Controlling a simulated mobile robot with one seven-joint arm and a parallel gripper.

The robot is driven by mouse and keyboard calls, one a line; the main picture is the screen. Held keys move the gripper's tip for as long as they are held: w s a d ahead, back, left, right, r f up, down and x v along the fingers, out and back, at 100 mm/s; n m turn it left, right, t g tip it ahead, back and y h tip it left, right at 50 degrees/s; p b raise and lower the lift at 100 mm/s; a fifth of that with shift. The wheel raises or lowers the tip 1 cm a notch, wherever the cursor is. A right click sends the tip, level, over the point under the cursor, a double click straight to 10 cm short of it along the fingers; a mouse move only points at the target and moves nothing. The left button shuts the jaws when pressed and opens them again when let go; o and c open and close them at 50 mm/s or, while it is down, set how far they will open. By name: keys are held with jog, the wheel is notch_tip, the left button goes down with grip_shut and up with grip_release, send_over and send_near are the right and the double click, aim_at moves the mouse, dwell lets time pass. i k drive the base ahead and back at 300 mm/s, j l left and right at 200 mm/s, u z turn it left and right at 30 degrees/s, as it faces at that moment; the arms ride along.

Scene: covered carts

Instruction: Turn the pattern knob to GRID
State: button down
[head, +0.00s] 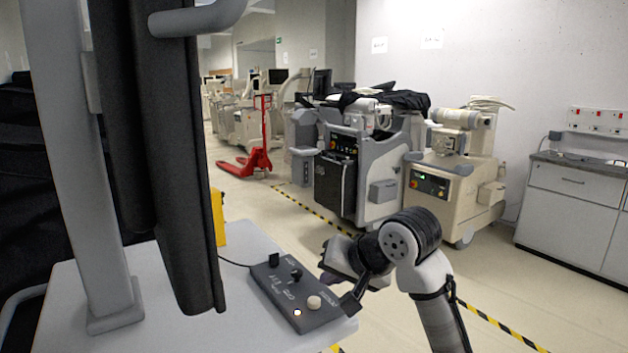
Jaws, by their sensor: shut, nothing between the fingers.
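A dark grey control box (268,285) lies on the pale cart top in the head view. A small black block (274,260) is at its far end. A black knob (296,274) stands near its middle. A cream round knob (314,302) and a small lit button (297,313) are at the near end. The white lettering is too small to read, so I cannot tell which knob is the pattern knob or where it points. My gripper (350,302) is shut and empty, just right of the box, with its dark fingers angled down towards the cream knob. Contact cannot be made out.
A grey post (75,160) and a dark upright panel (165,150) rise from the cart top (215,258) left of the box. A yellow object (217,217) is behind the panel. Covered machines (365,155), a red pallet jack (258,150) and a cabinet (570,205) stand farther back.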

aim_at(296, 273)
jog(key=k+l, duration=0.7)
